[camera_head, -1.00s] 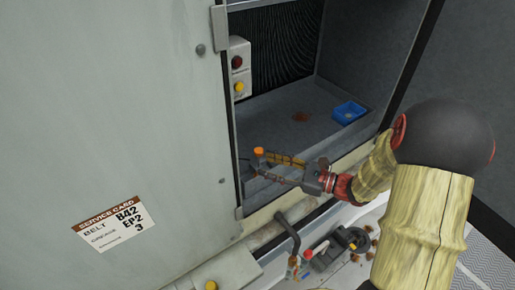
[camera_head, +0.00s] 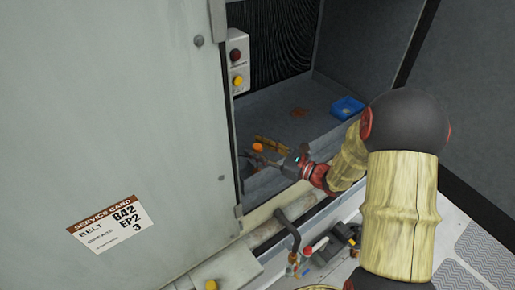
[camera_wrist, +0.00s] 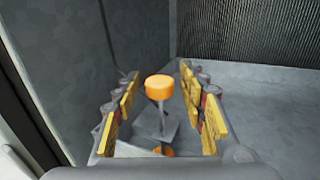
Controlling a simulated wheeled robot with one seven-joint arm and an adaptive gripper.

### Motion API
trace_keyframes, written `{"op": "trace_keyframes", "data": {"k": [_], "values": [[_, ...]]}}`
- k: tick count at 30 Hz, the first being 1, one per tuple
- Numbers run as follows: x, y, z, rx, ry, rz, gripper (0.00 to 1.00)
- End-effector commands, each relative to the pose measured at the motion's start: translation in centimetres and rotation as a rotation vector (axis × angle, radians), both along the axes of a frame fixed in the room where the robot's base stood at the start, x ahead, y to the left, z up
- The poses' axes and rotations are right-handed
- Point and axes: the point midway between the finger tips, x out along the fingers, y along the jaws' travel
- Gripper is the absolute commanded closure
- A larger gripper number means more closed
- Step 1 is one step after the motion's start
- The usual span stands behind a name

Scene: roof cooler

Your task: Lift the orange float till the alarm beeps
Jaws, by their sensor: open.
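The orange float (camera_wrist: 160,87) is a short round cap on a thin upright stem, standing in a grey basin inside the cooler. In the wrist view it sits between the two yellow-padded fingers of my gripper (camera_wrist: 163,105), with a gap on each side. My gripper is open. In the head view the float (camera_head: 257,147) shows near the fingertips of my gripper (camera_head: 262,156), inside the cabinet's lower opening. A control box (camera_head: 238,62) on the inner wall has a dark red lamp (camera_head: 235,54) above a yellow button (camera_head: 238,81). The lamp looks unlit.
A large grey panel (camera_head: 120,120) with a service card (camera_head: 110,222) fills the left. A blue tray (camera_head: 347,107) lies on the cabinet floor. A pipe and small items such as a red-capped bottle (camera_head: 315,246) sit outside below the sill.

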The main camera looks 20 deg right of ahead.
Motion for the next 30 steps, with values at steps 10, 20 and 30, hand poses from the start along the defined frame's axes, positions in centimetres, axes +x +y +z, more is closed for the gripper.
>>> {"op": "trace_keyframes", "data": {"k": [10, 20, 30], "values": [[-0.01, -0.01, 0.02, 0.000, 0.000, 0.000, 0.67], [-0.02, -0.01, 0.02, 0.000, 0.000, 0.001, 0.86], [-0.02, -0.01, 0.02, 0.000, 0.000, 0.001, 1.00]]}}
